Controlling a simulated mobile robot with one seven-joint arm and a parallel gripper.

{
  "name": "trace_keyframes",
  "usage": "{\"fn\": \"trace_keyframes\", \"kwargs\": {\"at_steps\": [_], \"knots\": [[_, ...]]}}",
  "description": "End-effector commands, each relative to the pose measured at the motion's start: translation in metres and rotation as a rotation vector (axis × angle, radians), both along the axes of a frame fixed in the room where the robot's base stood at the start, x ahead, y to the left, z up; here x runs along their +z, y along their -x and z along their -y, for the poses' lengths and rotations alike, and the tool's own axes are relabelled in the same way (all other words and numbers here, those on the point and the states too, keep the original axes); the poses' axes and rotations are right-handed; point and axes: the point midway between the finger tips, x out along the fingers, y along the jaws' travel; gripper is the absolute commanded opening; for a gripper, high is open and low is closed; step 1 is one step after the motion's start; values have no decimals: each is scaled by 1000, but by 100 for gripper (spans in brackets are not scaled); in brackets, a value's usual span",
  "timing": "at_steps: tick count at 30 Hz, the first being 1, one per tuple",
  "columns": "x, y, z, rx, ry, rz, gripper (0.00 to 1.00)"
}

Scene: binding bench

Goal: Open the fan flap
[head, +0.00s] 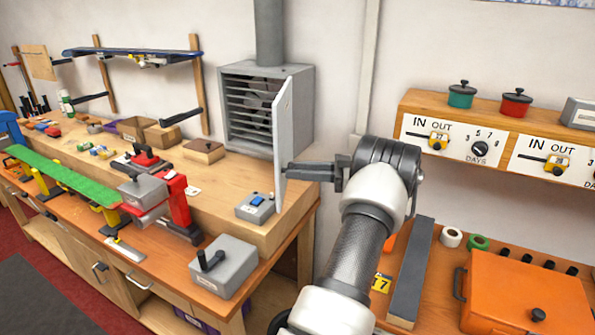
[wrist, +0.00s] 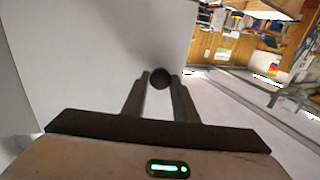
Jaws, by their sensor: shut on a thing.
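The fan flap (head: 284,130) is a light grey panel at the right side of the grey fan housing (head: 303,95). It stands swung out from the housing, and the slats and dark fan behind are exposed. My gripper (head: 290,171) reaches the flap from the right in the head view. In the wrist view, my gripper (wrist: 161,80) is shut on a dark round knob (wrist: 161,77) on the face of the flap (wrist: 90,55). The knob is hidden in the head view.
A grey duct (head: 269,32) rises from the housing. A small box with a blue switch (head: 256,201) sits on the wooden bench below the flap. An orange case (head: 520,295) and a wall shelf with dials (head: 480,149) stand at the right.

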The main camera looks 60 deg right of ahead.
Motion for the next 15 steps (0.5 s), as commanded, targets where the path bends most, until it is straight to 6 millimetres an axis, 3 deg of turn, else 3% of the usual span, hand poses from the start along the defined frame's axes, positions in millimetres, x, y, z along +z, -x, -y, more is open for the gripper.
{"fn": "trace_keyframes", "kwargs": {"at_steps": [5, 6, 8, 15], "knots": [[2, 0, 1, -2, 3, 4, 0], [2, 0, 1, -2, 3, 4, 33], [2, 0, 1, -2, 3, 3, 43], [1, 0, 0, -1, 2, 1, 44]]}}
